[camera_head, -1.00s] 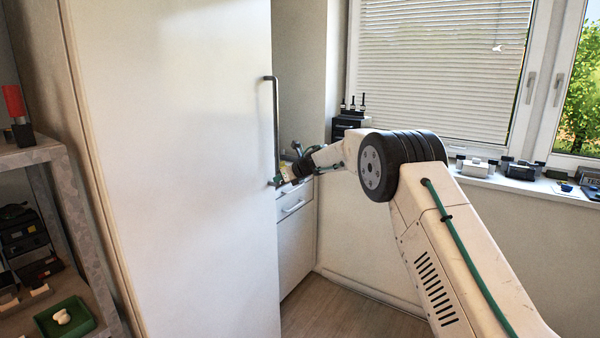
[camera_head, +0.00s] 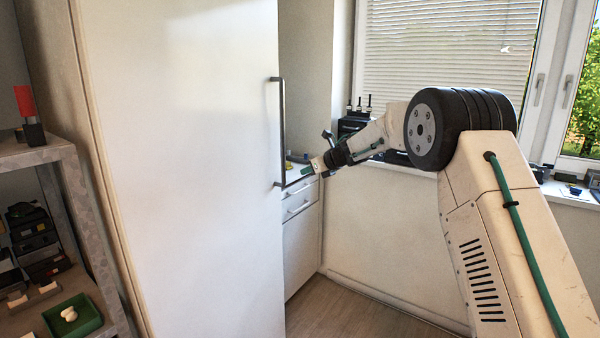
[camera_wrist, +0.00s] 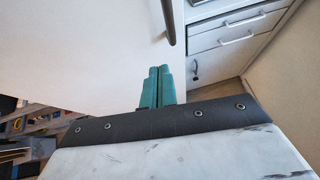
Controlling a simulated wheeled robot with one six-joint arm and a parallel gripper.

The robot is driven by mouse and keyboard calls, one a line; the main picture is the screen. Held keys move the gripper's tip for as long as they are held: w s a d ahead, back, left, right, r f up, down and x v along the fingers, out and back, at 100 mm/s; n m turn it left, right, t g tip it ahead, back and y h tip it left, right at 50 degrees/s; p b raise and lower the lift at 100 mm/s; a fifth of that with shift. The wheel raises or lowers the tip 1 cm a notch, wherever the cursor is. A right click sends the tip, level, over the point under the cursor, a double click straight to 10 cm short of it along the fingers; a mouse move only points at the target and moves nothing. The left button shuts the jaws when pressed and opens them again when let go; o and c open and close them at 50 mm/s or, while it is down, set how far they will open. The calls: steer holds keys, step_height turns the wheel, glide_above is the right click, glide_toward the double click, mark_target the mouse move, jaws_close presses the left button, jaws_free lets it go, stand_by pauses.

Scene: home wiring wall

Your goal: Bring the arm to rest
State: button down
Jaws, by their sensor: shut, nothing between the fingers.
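My gripper (camera_head: 309,170) is in front of the drawer unit, just right of the tall white door's handle in the head view. In the wrist view its two green fingers (camera_wrist: 158,88) are pressed together with nothing between them. The dark bar handle (camera_head: 280,132) of the white door (camera_head: 190,170) stands apart from the fingers. The handle's lower end also shows in the wrist view (camera_wrist: 168,22), above the fingers. My arm is bent, with its forearm running leftward from the large black joint.
A white drawer unit (camera_head: 301,235) stands behind the door. A window sill (camera_head: 568,190) with several small devices runs along the right. A grey shelf (camera_head: 35,155) at the left holds a green tray (camera_head: 85,325). Bare floor (camera_head: 345,310) shows below the arm.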

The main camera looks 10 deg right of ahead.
steer(key=w+d+f+m+t+h, duration=0.25)
steer(key=d+m, duration=0.25)
steer(key=m, duration=0.3)
steer(key=s+d+r+m+g+h, duration=0.1)
steer(key=s+d+r+m+h, duration=0.1)
steer(key=s+d+m+h, duration=0.55)
steer(key=s+d+r+m+g+h, duration=0.15)
steer(key=s+d+m, duration=0.25)
steer(key=s+m, duration=0.7)
steer(key=s+a+m+g+y, duration=0.2)
steer(key=s+m, duration=0.6)
steer(key=s, duration=1.7)
steer(key=s+a+m+g+y, duration=0.2)
steer(key=s+a+m+g, duration=0.4)
steer(key=s, duration=1.9)
steer(key=shift+s+a+m, duration=0.2)
steer(key=shift+s+m, duration=0.1)
steer(key=shift+m, duration=1.25)
